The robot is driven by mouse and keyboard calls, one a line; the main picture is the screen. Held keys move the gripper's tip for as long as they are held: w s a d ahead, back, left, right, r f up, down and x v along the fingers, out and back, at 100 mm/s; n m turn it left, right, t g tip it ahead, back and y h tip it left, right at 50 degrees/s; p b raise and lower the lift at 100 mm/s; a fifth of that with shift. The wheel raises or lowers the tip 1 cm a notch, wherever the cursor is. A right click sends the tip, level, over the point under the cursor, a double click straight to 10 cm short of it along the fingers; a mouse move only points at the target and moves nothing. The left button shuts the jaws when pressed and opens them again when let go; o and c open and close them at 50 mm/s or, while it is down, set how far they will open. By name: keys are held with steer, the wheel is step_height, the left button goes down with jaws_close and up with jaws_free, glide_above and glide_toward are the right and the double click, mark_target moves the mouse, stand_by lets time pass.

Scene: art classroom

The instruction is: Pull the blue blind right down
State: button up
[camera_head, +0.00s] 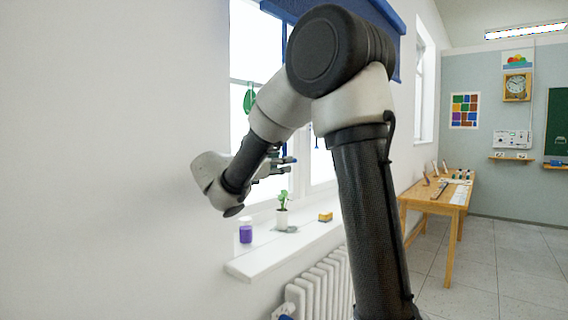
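The blue blind (395,20) hangs at the top of the window, rolled or drawn up so that only a short band shows; my arm hides part of it. A thin blue strip (284,145) shows below it, close to my gripper; I cannot tell whether it is a cord or part of the frame. My gripper (288,165) is in front of the window, well below the blind and above the sill. It is small and partly hidden by my wrist, so its opening is unclear. I see nothing held in it.
On the white sill (262,262) stand a purple jar (246,231), a potted plant (282,215) and a yellow block (325,216). A green ornament (249,102) hangs at the window. A radiator (318,290) is below. A wooden table (450,200) stands at right.

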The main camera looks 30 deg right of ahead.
steer(key=shift+x, duration=1.15)
steer(key=shift+c, duration=0.3)
jaws_close()
steer(key=shift+f, duration=0.1)
